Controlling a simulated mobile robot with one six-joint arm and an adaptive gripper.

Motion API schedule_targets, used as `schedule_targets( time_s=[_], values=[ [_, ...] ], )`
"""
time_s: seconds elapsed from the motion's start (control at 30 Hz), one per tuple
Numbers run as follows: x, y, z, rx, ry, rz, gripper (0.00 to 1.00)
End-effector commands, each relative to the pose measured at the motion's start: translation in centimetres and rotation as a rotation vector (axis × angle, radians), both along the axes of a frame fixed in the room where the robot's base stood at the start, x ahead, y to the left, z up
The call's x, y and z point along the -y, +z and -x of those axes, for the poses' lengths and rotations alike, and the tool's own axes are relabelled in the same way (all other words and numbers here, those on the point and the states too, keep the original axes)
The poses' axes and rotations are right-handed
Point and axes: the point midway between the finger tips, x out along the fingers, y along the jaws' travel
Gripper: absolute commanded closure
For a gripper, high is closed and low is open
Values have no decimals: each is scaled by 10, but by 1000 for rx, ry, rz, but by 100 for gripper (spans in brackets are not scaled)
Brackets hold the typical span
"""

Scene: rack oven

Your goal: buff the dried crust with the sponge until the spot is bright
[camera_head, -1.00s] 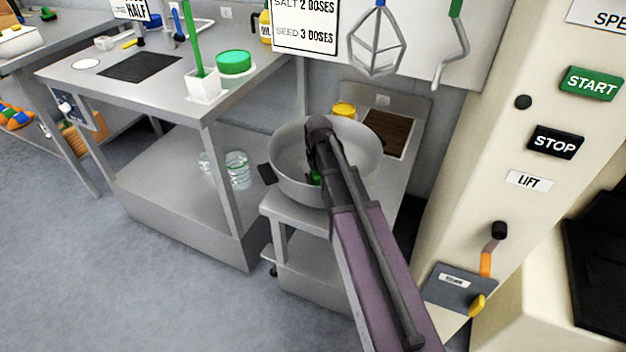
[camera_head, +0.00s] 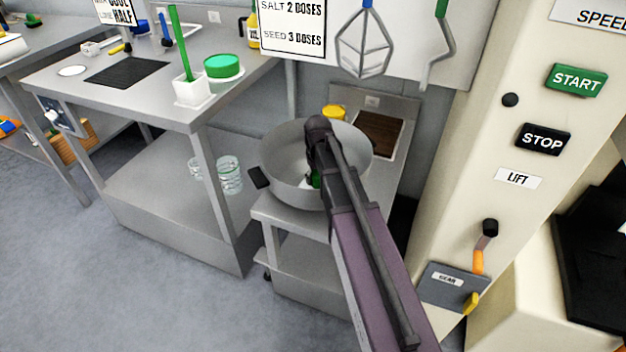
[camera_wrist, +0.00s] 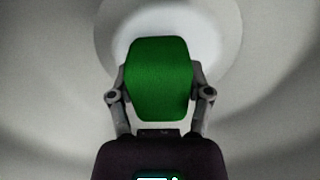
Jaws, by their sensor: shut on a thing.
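My gripper (camera_wrist: 160,95) is shut on a green sponge (camera_wrist: 158,75), with one finger on each side of it in the wrist view. In the head view my gripper reaches down into a large grey metal bowl (camera_head: 275,165), and only a sliver of the green sponge (camera_head: 316,179) shows under my arm. In the wrist view the pale bowl interior (camera_wrist: 50,80) surrounds the sponge, with a lighter round area behind it. I cannot tell whether the sponge touches the bowl. No dried crust shows; my arm and the sponge hide part of the bowl.
The bowl stands on a small metal table (camera_head: 270,208). A yellow-lidded jar (camera_head: 334,112) and a brown board (camera_head: 380,132) lie behind it. A cream machine with START and STOP buttons (camera_head: 543,139) stands at right. A steel bench (camera_head: 140,105) is at left; the floor in front is clear.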

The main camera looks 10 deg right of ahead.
Motion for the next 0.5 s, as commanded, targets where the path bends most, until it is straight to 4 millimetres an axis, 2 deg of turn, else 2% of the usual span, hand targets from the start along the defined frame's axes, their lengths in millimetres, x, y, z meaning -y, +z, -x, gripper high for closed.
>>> schedule_targets(
  time_s=[0.2,0.5],
  values=[
    [9,-1,-3,0,0,0,87],
    [9,-1,-2,0,0,0,87]
  ],
)
